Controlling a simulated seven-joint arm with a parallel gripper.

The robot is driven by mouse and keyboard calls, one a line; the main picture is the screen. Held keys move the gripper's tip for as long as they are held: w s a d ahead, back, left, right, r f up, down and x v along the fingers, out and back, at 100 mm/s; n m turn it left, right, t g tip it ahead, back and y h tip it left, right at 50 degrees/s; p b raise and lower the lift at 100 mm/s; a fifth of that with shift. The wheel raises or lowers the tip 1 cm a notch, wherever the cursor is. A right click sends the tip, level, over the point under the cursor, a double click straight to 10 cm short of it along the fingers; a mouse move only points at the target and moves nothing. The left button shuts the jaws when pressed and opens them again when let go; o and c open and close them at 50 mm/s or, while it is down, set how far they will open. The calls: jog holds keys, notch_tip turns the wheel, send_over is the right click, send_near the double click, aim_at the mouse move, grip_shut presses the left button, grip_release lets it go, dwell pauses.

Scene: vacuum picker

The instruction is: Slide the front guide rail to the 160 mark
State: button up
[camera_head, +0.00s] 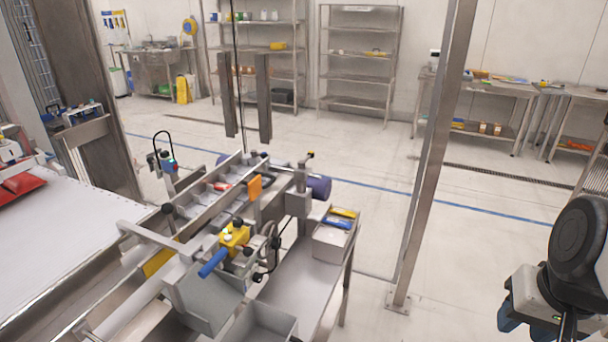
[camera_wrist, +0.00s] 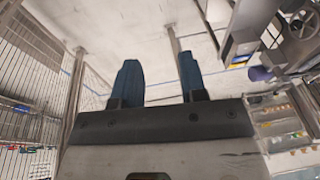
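A metal conveyor machine with long parallel rails runs diagonally through the left and middle of the head view. One long grey rail (camera_head: 202,200) has black knobs near it; I cannot tell for certain which rail is the front guide rail. No scale or 160 mark is legible. A yellow block (camera_head: 235,237) with a blue handle (camera_head: 213,263) sits on the machine's near side. My gripper is at the lower right of the head view, well apart from the machine. In the wrist view my gripper (camera_wrist: 160,82) has two blue fingers spread apart with nothing between them.
An orange tag (camera_head: 255,187) stands on the rails. A grey bin (camera_head: 332,240) with yellow and blue items stands right of the machine. A steel post (camera_head: 432,150) rises between the machine and my arm.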

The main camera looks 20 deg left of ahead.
jog(key=w+a+n+g+y, duration=0.15)
jog(key=w+a+y, duration=0.35)
jog(key=w+a, duration=0.85)
jog(key=g+y, duration=0.2)
jog(key=y, duration=0.5)
send_near(270, 184)
jog(key=s+d+r, duration=0.5)
jog(key=s+d, duration=0.2)
jog(key=d, duration=0.3)
jog(key=w+a+f, duration=0.2)
jog(key=a, duration=0.2)
jog(key=w+a+f+m+t+y, duration=0.1)
jog(key=w+a+f, duration=0.1)
jog(key=a, duration=0.3)
jog(key=w+a+f+y, duration=0.1)
jog(key=w+a+f, duration=0.1)
jog(key=a+f, duration=0.2)
jog(key=shift+a+m, duration=0.3)
jog(key=shift+m, duration=0.05)
jog(key=shift+a, duration=0.2)
jog(key=shift+a, duration=0.15)
jog(key=shift+x, duration=3.75)
jog(key=shift+w, duration=0.1)
grip_shut()
